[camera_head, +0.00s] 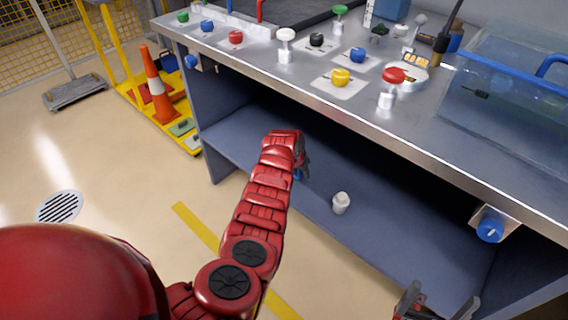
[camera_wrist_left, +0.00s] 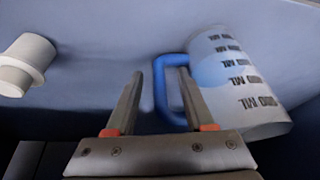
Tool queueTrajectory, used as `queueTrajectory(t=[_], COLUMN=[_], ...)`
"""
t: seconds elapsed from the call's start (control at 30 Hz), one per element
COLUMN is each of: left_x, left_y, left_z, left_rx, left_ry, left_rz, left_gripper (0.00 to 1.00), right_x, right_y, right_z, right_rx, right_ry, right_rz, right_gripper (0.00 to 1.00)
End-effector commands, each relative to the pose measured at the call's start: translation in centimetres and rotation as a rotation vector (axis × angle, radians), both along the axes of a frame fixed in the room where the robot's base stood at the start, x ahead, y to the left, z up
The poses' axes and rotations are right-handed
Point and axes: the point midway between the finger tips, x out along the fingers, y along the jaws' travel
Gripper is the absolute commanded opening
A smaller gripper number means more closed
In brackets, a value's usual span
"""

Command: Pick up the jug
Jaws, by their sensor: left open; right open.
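The jug (camera_wrist_left: 240,85) is a clear measuring jug with dark markings and a blue handle (camera_wrist_left: 160,92). It is at the right of the left wrist view, on the blue-grey lower shelf. My left gripper (camera_wrist_left: 162,78) is open at the handle. The handle's outer bar appears between the two fingers, with the right finger overlapping the handle loop; contact cannot be told. In the head view my left gripper (camera_head: 302,168) reaches under the bench top, and the jug is almost wholly hidden by it. My right gripper (camera_head: 437,302) is open and empty at the bottom right.
A white knob-like piece (camera_head: 340,203) lies on the shelf (camera_head: 385,235) to the right of my left gripper; it also shows in the wrist view (camera_wrist_left: 25,65). The bench top (camera_head: 300,80) overhangs the shelf, carrying coloured knobs and a clear tank (camera_head: 510,90).

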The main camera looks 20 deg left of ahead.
Motion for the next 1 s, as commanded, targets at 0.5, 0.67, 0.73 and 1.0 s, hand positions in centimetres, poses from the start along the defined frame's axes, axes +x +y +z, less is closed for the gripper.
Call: queueTrajectory(t=[0.5, 0.67, 0.73, 1.0], left_x=[-0.02, -0.03, -0.03, -0.02], left_y=[0.05, 0.06, 0.06, 0.07], left_z=[0.01, 0.01, 0.01, 0.01], left_rx=[0.000, 0.001, 0.001, 0.001], left_ry=[0.000, 0.000, 0.000, 0.000], left_rz=[0.001, 0.001, 0.001, 0.001], left_gripper=[0.00, 0.00, 0.00, 0.00], right_x=[0.00, 0.00, 0.00, 0.00], right_y=[0.00, 0.00, 0.00, 0.00], right_z=[0.03, 0.03, 0.03, 0.03], right_rx=[0.000, 0.000, 0.000, 0.000], right_ry=[0.000, 0.000, 0.000, 0.000], right_rz=[0.000, 0.000, 0.000, 0.000], right_gripper=[0.99, 0.99, 0.99, 0.99])
